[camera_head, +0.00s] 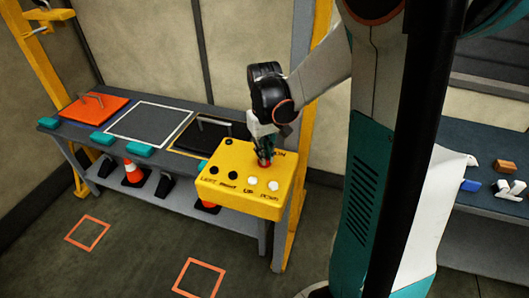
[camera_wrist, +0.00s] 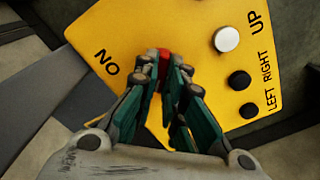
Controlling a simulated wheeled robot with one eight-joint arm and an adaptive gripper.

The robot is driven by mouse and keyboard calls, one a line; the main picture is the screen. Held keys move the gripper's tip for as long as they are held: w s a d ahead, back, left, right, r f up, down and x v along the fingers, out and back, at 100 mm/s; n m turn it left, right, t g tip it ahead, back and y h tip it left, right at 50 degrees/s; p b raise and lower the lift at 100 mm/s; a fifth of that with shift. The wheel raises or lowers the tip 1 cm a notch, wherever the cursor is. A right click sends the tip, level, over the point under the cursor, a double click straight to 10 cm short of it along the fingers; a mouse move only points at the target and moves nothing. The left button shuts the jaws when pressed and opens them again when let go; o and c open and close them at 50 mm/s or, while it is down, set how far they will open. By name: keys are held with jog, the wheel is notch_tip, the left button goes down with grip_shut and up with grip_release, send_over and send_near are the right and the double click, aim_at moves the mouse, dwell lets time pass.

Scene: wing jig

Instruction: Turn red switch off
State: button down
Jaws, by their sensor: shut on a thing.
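The yellow control box (camera_head: 225,192) stands at the right end of the long bench. The red switch (camera_head: 264,163) is on its top face, beside the "ON" lettering. My gripper (camera_head: 263,152) reaches down onto the box from above. In the wrist view, my gripper (camera_wrist: 166,75) has its fingertips closed together around the red switch (camera_wrist: 163,64). Only a small red part shows between the fingers. The yellow box (camera_wrist: 190,30) fills the upper part of that view, with "NO" lettering left of the fingers. The exact tilt of the switch is hidden.
Black buttons (camera_head: 233,175) and white buttons (camera_head: 273,185) sit close to the switch. The bench (camera_head: 62,130) holds an orange plate (camera_head: 95,108) and teal blocks (camera_head: 140,149). Orange cones (camera_head: 133,172) stand below. Another table (camera_head: 483,222) with small parts is at right.

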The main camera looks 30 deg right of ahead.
jog(key=c, duration=1.7)
grip_release()
notch_tip(320, 180, up, 12)
jog(key=shift+r, duration=0.1)
